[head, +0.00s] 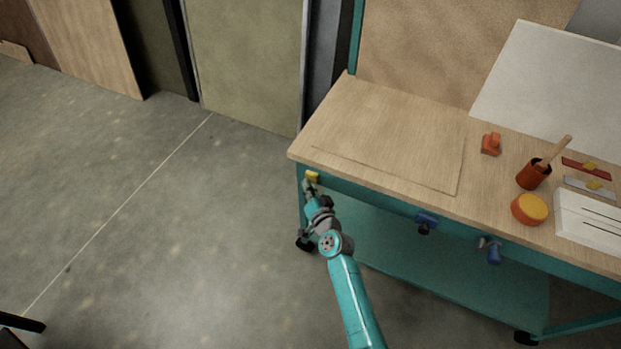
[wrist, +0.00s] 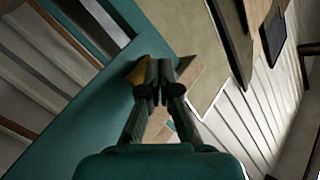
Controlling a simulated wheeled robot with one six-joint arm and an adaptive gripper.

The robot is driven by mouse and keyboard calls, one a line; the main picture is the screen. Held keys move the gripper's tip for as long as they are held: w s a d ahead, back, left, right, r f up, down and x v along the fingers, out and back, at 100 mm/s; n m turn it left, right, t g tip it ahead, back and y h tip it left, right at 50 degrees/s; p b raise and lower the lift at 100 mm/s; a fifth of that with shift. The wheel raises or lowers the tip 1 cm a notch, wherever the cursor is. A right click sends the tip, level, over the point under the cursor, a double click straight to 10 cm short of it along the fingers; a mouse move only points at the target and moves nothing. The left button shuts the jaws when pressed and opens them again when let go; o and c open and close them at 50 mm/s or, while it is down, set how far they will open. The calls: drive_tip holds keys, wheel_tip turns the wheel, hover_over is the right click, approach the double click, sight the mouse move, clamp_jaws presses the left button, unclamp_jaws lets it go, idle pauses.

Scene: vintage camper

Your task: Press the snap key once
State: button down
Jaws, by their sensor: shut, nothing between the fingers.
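A small yellow piece (head: 312,176), which I take to be the snap key, sits on the teal front rail near the left corner of the bench. My gripper (head: 308,186) is right at it, just below and in front in the head view. In the wrist view my gripper (wrist: 160,68) is shut and empty. The yellow piece (wrist: 138,74) shows just left of the fingertips there, partly hidden by the left finger. I cannot tell whether the fingers touch it.
The wooden workbench (head: 375,118) carries an orange cup (head: 533,175) with a brush, a round orange tin (head: 530,209) and an orange block (head: 491,144). Blue parts (head: 427,220) stick out from its front rail.

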drive_tip(key=shift+w+d, duration=0.2)
drive_tip(key=shift+w, duration=0.35)
idle(0.7)
idle(0.3)
drive_tip(key=shift+s+a, duration=0.35)
drive_tip(key=shift+s, duration=0.55)
drive_tip(key=shift+s, duration=0.1)
drive_tip(key=shift+s+a, duration=0.3)
drive_tip(key=shift+s, duration=0.45)
drive_tip(key=shift+s+a, duration=0.25)
drive_tip(key=shift+s, duration=0.55)
drive_tip(key=shift+s+a, duration=0.3)
drive_tip(key=shift+s, duration=0.45)
